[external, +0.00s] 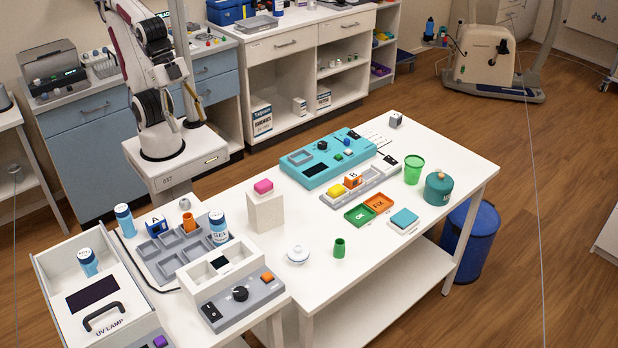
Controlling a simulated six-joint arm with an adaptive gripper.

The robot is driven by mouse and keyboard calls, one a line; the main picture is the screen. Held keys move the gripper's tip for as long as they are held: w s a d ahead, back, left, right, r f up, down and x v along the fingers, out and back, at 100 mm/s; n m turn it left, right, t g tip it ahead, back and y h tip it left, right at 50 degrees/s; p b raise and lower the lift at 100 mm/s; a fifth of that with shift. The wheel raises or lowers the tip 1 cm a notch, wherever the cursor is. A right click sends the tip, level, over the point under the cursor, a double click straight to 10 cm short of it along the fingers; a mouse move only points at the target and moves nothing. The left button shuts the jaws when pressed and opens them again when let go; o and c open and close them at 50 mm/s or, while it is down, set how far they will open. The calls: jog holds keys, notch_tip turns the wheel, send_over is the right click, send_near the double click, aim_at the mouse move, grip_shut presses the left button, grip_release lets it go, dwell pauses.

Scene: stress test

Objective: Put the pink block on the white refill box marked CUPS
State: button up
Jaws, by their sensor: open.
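The pink block (263,187) rests on top of a plain-looking white box (265,213), which stands upright on the white table near its back edge. No CUPS mark can be read on the faces that show. My gripper (183,122) hangs beside my arm's base at the upper left, small in the picture. It is open and appears empty, well away from the pink block and to its upper left.
A grey compartment tray (172,268) with bottles stands left of the box. A teal device (325,163) lies behind right. The table's front right is clear.

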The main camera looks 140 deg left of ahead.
jog(key=shift+s+d+m, duration=0.2)
jog(key=shift+s+d, duration=0.1)
jog(key=shift+s, duration=0.35)
jog(key=shift+s+d+m, duration=0.2)
jog(key=shift+s+d, duration=0.1)
jog(key=shift+s, duration=0.35)
